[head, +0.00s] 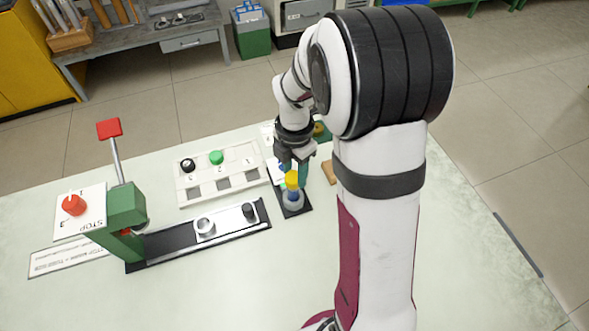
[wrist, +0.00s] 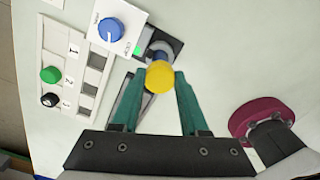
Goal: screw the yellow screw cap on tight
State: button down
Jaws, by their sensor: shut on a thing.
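The yellow screw cap (head: 291,178) sits between the teal fingers of my gripper (head: 291,171). In the wrist view the cap (wrist: 159,77) is seen from above, between the fingertips of my gripper (wrist: 158,80). The gripper is shut on it. Below the cap is a blue part (head: 291,188), standing in a round grey holder (head: 293,199) on a dark base. The blue part also shows behind the cap in the wrist view (wrist: 160,57). The thread and any gap under the cap are too small to tell.
A white rack (head: 235,186) holds a black cap (head: 187,165) and a green cap (head: 217,157). A green lever press (head: 125,207) and a dark rail (head: 170,246) stand left. A panel with a blue knob (wrist: 112,30) is beside the holder. The front of the table is clear.

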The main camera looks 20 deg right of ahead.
jog(key=shift+f, duration=0.9)
dwell(1.3)
jog(key=shift+c, duration=1.8)
grip_release()
jog(key=shift+o, duration=0.4)
jog(key=shift+o, duration=1.2)
jog(key=shift+r, duration=0.1)
jog(key=shift+r, duration=4)
